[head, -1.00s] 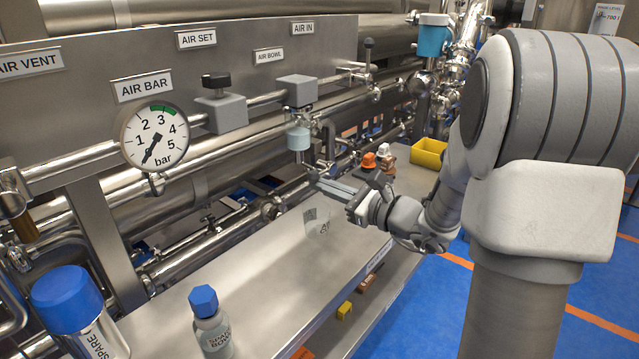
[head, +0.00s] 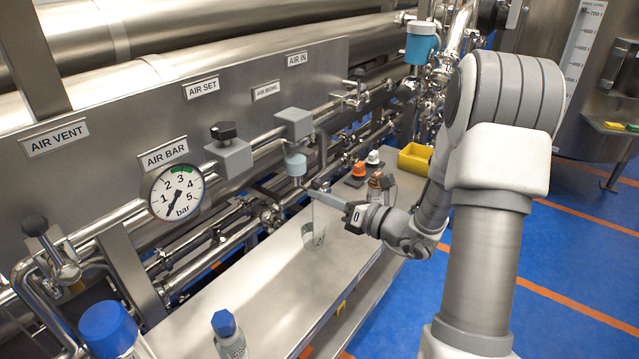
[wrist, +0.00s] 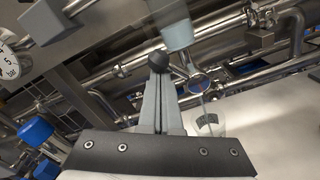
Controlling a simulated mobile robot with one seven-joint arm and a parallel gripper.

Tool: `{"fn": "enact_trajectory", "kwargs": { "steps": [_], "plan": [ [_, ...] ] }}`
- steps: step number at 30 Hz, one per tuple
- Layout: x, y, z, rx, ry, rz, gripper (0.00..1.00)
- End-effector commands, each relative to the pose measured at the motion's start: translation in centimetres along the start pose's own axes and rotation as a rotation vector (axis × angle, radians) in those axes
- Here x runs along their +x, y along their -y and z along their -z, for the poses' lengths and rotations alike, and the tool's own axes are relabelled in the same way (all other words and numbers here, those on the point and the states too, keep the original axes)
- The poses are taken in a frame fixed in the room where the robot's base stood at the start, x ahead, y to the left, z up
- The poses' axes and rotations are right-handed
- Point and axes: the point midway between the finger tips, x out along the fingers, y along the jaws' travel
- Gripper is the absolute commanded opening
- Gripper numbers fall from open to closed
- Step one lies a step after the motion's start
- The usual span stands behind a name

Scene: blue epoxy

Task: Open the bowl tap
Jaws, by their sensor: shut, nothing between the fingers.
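The air bowl (head: 295,165) is a pale blue cup under a grey block (head: 293,124), near the AIR BOWL label (head: 266,91). It also shows in the wrist view (wrist: 176,32). My gripper (head: 309,189) is shut and empty, its tips just below and to the right of the bowl. In the wrist view a black ball knob (wrist: 157,61) appears right at the tips of my shut fingers (wrist: 161,78); I cannot tell whether they touch. A thin metal stem seems to run right from the knob. The bowl tap itself is hard to make out in the head view.
A clear beaker (head: 313,236) stands on the steel shelf (head: 262,285) below my gripper. A blue-capped bottle (head: 226,335) stands nearer. A pressure gauge (head: 176,192) and pipes line the panel. A yellow bin (head: 416,160) is beyond, with orange and white-topped items.

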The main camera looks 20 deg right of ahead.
Motion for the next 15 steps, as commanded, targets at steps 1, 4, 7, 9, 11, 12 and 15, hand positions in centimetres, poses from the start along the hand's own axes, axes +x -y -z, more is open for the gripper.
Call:
{"fn": "enact_trajectory", "kwargs": {
  "steps": [1,4,7,9,11,12,15],
  "plan": [
    [-0.1,-0.3,-1.0,0.049,0.001,0.001,0.00],
    [-0.1,-0.3,-1.4,0.143,0.001,-0.001,0.00],
    [-0.1,-0.2,-1.8,0.233,0.002,-0.003,0.00],
    [-0.1,-0.1,-2.0,0.292,0.002,-0.004,0.00],
    [-0.1,0.1,-2.1,0.339,0.002,-0.004,0.00],
    [-0.1,0.1,-2.2,0.368,0.001,-0.006,0.00],
    [-0.1,0.3,-2.4,0.436,0.001,-0.007,0.00]
  ]
}}
